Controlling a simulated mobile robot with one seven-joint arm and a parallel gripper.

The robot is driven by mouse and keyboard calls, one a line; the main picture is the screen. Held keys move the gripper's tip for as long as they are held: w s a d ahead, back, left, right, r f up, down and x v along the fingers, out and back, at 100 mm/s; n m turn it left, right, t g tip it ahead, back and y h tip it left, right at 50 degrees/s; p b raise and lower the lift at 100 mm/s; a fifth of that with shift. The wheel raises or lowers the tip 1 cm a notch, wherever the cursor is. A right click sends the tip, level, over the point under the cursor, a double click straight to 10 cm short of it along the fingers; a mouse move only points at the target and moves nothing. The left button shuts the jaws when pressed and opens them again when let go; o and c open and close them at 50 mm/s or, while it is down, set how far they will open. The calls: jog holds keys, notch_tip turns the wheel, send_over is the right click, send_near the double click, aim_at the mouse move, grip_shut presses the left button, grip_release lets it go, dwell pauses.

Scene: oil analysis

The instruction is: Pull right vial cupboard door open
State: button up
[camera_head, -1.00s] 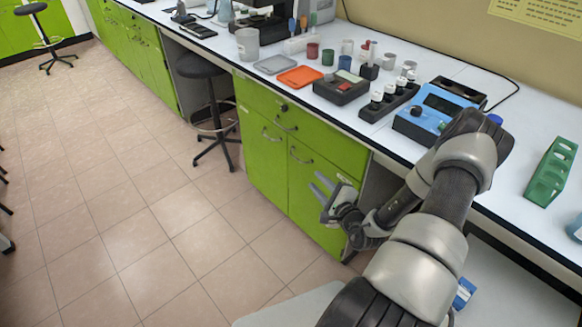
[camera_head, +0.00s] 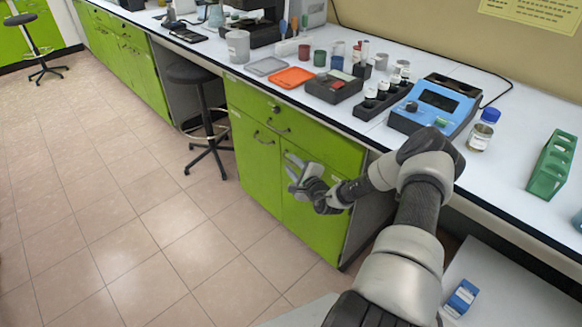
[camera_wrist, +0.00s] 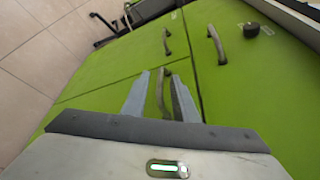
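The right vial cupboard door (camera_head: 315,222) is a green panel under the bench, and it looks closed. Its curved metal handle (camera_wrist: 161,93) shows in the wrist view between my two fingers. My gripper (camera_head: 294,172) is open in front of the upper part of this door; in the wrist view its fingertips (camera_wrist: 158,75) stand on either side of the handle. I cannot tell whether they touch it. In the head view my gripper largely hides the handle.
The left door (camera_head: 258,160) with its own handle (camera_wrist: 166,40) is beside it. A drawer (camera_head: 300,125) with a dark knob (camera_wrist: 251,30) is above. A black stool (camera_head: 190,73) stands to the left. The tiled floor (camera_head: 150,220) before the doors is clear.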

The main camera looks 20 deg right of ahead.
jog(key=shift+w+f, duration=0.1)
jog(key=shift+w, duration=0.4)
grip_shut()
dwell(1.2)
